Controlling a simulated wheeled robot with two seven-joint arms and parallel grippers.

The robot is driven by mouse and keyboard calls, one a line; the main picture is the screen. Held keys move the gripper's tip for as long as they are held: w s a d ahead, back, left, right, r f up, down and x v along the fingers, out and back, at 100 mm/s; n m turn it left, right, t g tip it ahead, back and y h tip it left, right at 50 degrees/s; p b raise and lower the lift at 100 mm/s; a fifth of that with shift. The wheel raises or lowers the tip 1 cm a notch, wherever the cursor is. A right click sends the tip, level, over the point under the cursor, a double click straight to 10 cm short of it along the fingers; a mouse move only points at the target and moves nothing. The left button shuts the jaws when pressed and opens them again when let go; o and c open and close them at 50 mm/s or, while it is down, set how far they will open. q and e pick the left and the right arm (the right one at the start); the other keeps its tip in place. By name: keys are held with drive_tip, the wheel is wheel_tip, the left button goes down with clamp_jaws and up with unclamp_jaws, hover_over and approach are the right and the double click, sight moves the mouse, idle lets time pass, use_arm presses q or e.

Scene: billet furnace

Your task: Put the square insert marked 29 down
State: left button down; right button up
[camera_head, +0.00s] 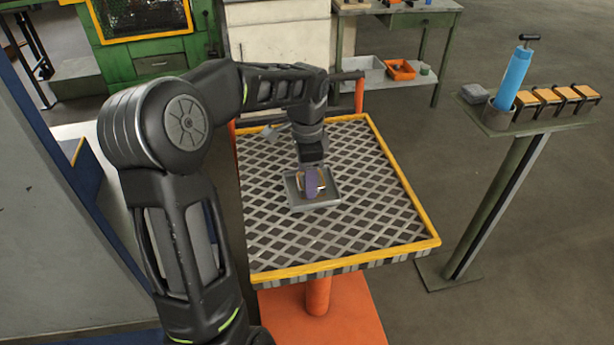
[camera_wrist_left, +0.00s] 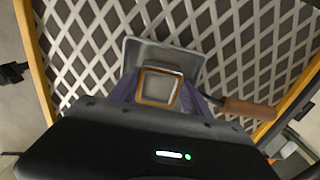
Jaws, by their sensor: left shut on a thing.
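My left gripper (camera_head: 312,186) is above the mesh-topped table and points down. In the left wrist view its purple fingers (camera_wrist_left: 160,95) are shut on a square insert (camera_wrist_left: 144,98), a frame with an orange-brown edge and a pale middle. I cannot read a number on it. A shallow grey tray (camera_head: 296,203) lies on the mesh under the gripper. Its rim also shows behind the insert in the left wrist view (camera_wrist_left: 132,50). I cannot tell whether the insert touches the tray. My right gripper is not in view.
The table (camera_head: 380,225) has a raised yellow rim and mostly bare mesh. A wooden handle (camera_wrist_left: 248,108) shows beside the insert in the wrist view. At right, a stand (camera_head: 545,125) carries a blue cylinder (camera_head: 515,75) and several orange-topped blocks (camera_head: 560,97). A green bench (camera_head: 440,18) stands behind.

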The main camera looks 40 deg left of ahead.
use_arm(q)
drive_tip(key=c, duration=0.8)
unclamp_jaws()
drive_tip(key=shift+f, duration=0.1)
drive_tip(key=shift+o, duration=0.2)
wheel_tip(320, 180, up, 8)
drive_tip(key=shift+r, duration=0.1)
wheel_tip(320, 180, up, 4)
drive_tip(key=shift+r+p, duration=0.1)
drive_tip(key=shift+p, duration=0.8)
